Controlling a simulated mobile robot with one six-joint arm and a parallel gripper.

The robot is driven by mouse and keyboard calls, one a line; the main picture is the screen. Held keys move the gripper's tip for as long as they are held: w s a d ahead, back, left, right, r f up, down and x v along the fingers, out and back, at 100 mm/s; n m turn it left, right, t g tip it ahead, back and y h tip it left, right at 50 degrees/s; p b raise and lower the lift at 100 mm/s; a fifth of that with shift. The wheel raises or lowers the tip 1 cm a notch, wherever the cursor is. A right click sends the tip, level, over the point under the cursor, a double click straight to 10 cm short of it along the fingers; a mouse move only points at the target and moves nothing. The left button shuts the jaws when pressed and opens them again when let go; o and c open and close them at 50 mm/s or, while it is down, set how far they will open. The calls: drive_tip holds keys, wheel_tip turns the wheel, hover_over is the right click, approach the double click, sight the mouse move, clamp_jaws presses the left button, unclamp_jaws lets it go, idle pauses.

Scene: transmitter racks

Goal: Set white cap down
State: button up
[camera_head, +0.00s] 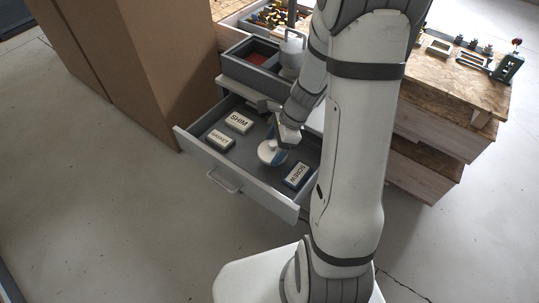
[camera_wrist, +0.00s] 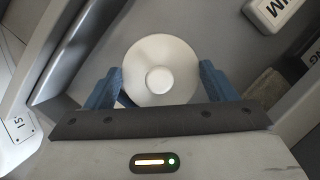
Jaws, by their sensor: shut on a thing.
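The white cap (camera_wrist: 160,60) is a round disc with a small raised knob in its middle. My gripper (camera_wrist: 161,84) is shut on it, with a blue finger at each side of its rim. In the head view the cap (camera_head: 269,154) is over the open grey drawer (camera_head: 240,170), between the boxes. My gripper (camera_head: 281,150) is partly hidden by my arm there. I cannot tell whether the cap touches the drawer floor.
In the drawer lie a SHIM box (camera_head: 239,122), a box labelled like GASKET (camera_head: 220,140) and a SCREW box (camera_head: 297,175).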

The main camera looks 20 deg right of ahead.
wheel_tip(320, 180, down, 5)
drive_tip(key=shift+r+b, duration=0.2)
drive_tip(key=shift+b, duration=0.4)
drive_tip(key=shift+r, duration=0.1)
drive_tip(key=o, duration=1)
